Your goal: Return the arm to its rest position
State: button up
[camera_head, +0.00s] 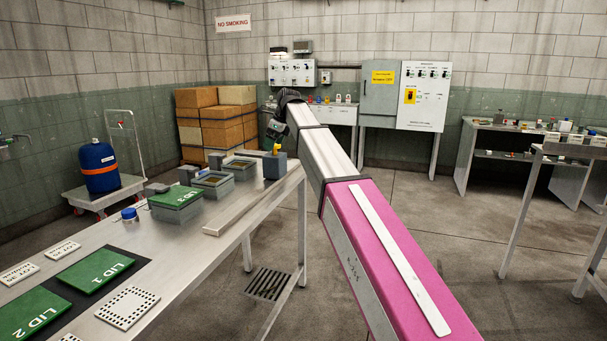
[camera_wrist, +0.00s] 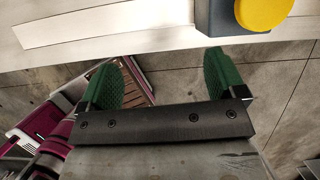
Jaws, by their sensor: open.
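My arm reaches forward from the lower right in the head view, over the floor to the right of the metal table (camera_head: 215,245). My gripper shows in the wrist view (camera_wrist: 162,85). Its two green pads stand wide apart with nothing between them. In the head view the gripper end is mostly hidden behind my arm, near the table's far right corner. The wrist view shows the pads just short of the pale table edge (camera_wrist: 110,30), with bare floor and part of my own base below.
A grey-blue box with a yellow knob (camera_head: 275,163) stands on the table's far corner, near my gripper. A bin with green LID 3 (camera_head: 176,198), LID 1 (camera_head: 95,270) and LID 2 (camera_head: 30,314) are on the table. Floor (camera_head: 405,195) is clear right of my arm.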

jog(key=s+d+f+n+h, duration=0.1)
jog(key=s+d+f+n, duration=0.25)
jog(key=d+f, duration=0.45)
jog(key=s+d+f+n, duration=0.3)
jog(key=s+f, duration=0.1)
jog(key=f, duration=0.7)
jog(key=s+d+f+n+h, duration=0.1)
jog(key=s+d+f+n, duration=0.4)
jog(key=f, duration=0.5)
jog(key=s+d+f+n+h, duration=0.1)
jog(key=s+d+f+n, duration=0.4)
jog(key=s, duration=0.5)
jog(key=s+d+f+n+g+h, duration=0.1)
jog(key=s+d+f+n, duration=0.4)
jog(key=s+d+f, duration=0.4)
notch_tip(320, 180, down, 3)
jog(key=shift+s+d+g, duration=0.15)
jog(key=shift+s+g, duration=0.15)
jog(key=shift+s, duration=0.1)
